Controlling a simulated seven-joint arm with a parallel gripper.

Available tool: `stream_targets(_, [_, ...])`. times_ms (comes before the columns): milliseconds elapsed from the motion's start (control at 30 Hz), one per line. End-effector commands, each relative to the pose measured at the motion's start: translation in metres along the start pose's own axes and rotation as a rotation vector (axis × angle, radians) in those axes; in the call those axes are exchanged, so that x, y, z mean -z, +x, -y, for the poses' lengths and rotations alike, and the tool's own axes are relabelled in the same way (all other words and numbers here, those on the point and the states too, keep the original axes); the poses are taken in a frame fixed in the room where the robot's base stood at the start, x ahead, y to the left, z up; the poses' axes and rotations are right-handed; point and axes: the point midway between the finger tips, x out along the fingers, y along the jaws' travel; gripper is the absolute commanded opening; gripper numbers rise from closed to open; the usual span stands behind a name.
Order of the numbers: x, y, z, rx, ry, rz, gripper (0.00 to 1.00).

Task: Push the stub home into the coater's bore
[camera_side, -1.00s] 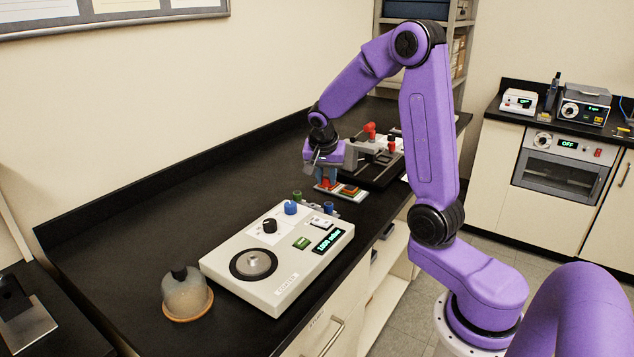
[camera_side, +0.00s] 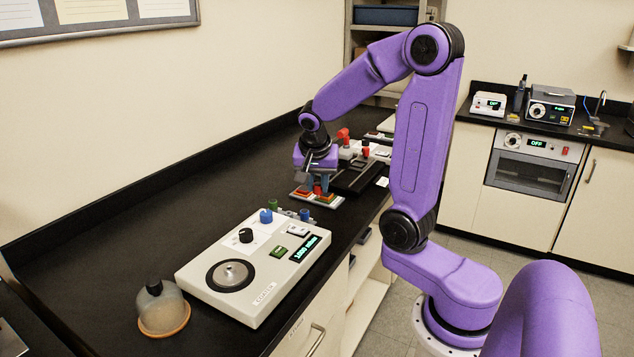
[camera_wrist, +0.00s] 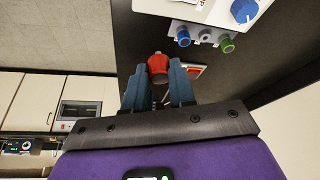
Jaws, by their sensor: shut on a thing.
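My gripper (camera_wrist: 160,92) is shut on a red stub (camera_wrist: 158,66), whose rounded body sticks out past the blue fingertips in the wrist view. In the side view my gripper (camera_side: 318,186) is low over a small tray of coloured pads (camera_side: 331,204), and the fingers mostly hide the stub. I cannot tell whether the stub touches the tray. The coater (camera_side: 205,290) is a white box nearer the camera, apart from my gripper. Its round dark well has a metal hub (camera_side: 231,273) in the middle; the bore is too small to make out. Its display reads about 1000 mbar.
A glass dome (camera_side: 163,312) stands left of the coater. Blue (camera_wrist: 183,38) and green (camera_wrist: 227,45) pieces stand in a holder behind the coater, near its blue knob (camera_side: 266,216). A dark instrument (camera_side: 355,178) with red parts is beyond my gripper.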

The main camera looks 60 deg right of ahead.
Motion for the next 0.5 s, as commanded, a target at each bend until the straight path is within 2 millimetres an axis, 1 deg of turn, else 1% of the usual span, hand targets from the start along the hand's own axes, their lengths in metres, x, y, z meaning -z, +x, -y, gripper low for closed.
stream_targets(167, [0.0,0.0,0.0,0.001,0.0,0.0,0.0])
stream_targets(267, [-0.002,-0.001,0.005,0.002,-0.003,0.001,0.0])
stream_targets(367, [-0.011,-0.005,0.02,0.003,-0.007,0.004,0.0])
stream_targets(467, [-0.029,-0.011,0.045,0.005,-0.011,0.01,0.0])
stream_targets(500, [-0.039,-0.015,0.058,0.004,-0.012,0.012,0.0])
